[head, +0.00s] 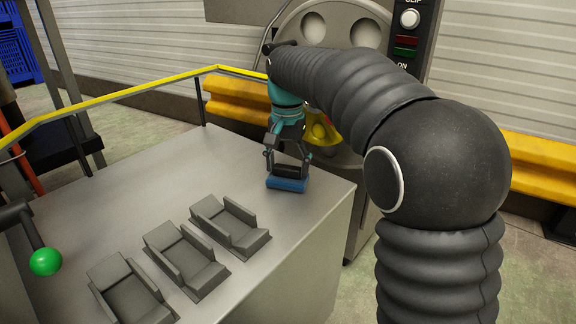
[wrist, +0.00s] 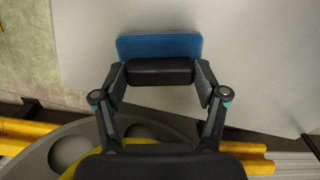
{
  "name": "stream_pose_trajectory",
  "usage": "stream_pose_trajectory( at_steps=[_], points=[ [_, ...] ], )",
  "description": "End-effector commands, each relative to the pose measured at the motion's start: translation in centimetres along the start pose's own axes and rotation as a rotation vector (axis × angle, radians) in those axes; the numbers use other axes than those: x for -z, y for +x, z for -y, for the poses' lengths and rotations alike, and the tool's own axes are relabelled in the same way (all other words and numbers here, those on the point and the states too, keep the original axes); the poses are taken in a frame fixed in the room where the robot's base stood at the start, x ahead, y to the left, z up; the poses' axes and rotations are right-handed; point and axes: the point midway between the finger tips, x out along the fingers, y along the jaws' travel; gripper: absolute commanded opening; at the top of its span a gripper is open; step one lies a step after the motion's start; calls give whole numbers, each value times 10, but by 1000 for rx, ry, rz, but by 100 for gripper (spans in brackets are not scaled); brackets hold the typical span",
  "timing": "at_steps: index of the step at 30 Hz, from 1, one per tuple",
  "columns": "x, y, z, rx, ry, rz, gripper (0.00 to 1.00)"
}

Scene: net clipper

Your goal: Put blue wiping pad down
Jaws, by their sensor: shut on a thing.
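The blue wiping pad (head: 288,184) is at the far right part of the grey table, near its edge. It has a black grip block (head: 287,171) on top. My gripper (head: 287,163) is above it, with its fingers closed on the two ends of the black block. In the wrist view the blue pad (wrist: 160,46) shows beyond the black block (wrist: 160,72), and my gripper (wrist: 160,80) holds that block between its fingertips. The pad is at or just above the table surface; I cannot tell whether it touches.
Several grey holders (head: 185,258) stand in a row on the table (head: 150,190), left and in front of the pad. A green ball on a lever (head: 45,262) is at the left. A yellow rail (head: 130,97) runs along the back. The table between rail and holders is clear.

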Motion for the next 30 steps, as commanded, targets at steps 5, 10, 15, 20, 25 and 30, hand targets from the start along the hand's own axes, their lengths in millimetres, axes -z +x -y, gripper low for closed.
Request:
stream_pose_trajectory(
  at_steps=[5,10,15,20,25,30],
  points=[
    [0,0,0,1,0,-1,31],
    [0,3,0,0,0,-1,31],
    [0,3,0,1,0,-1,97],
    [0,3,0,1,0,-1,97],
    [0,1,0,1,0,-1,97],
    [1,-15,0,2,0,-3,97]
  ],
)
